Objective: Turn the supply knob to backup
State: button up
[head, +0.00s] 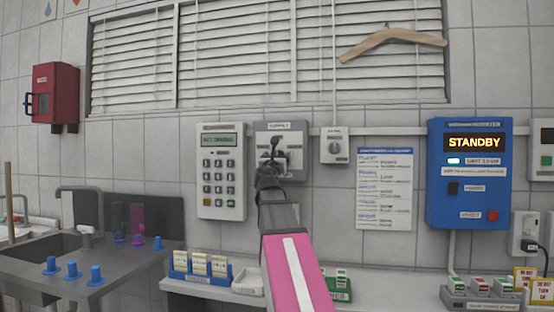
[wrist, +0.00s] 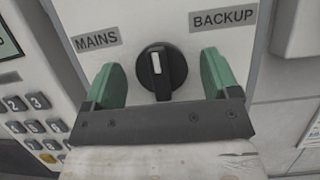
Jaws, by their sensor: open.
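The supply knob (wrist: 164,85) is round and black with a raised grip bar and a white mark. It sits on a pale panel (wrist: 150,20) between a MAINS label (wrist: 97,40) at left and a BACKUP label (wrist: 222,18) at right. The white mark points roughly upward, between the two labels. My gripper (wrist: 160,66) is open, with one green finger on each side of the knob and gaps visible between. In the head view my gripper (head: 271,150) is in front of the supply panel (head: 297,137) and hides the knob.
A keypad unit (head: 222,170) is close at the panel's left, and a small dial box (head: 336,146) is at its right. A blue STANDBY unit (head: 468,205) hangs farther right. A counter below holds a blue rack (head: 200,277) and a green rack (head: 338,295).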

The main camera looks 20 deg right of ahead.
jog(key=c, duration=0.9)
jog(key=shift+m+g+h, duration=0.3)
jog(key=shift+m, duration=0.3)
jog(key=m+g+h, duration=0.1)
jog(key=m, duration=0.3)
jog(key=m+g+h, duration=0.1)
jog(key=m+g, duration=0.1)
jog(key=m, duration=0.2)
jog(key=shift+a+h, duration=0.1)
jog(key=shift+h, duration=0.3)
jog(key=m+g, duration=0.1)
jog(key=m, duration=0.2)
jog(key=m+g, duration=0.2)
jog(key=m, duration=0.2)
jog(key=o, duration=0.9)
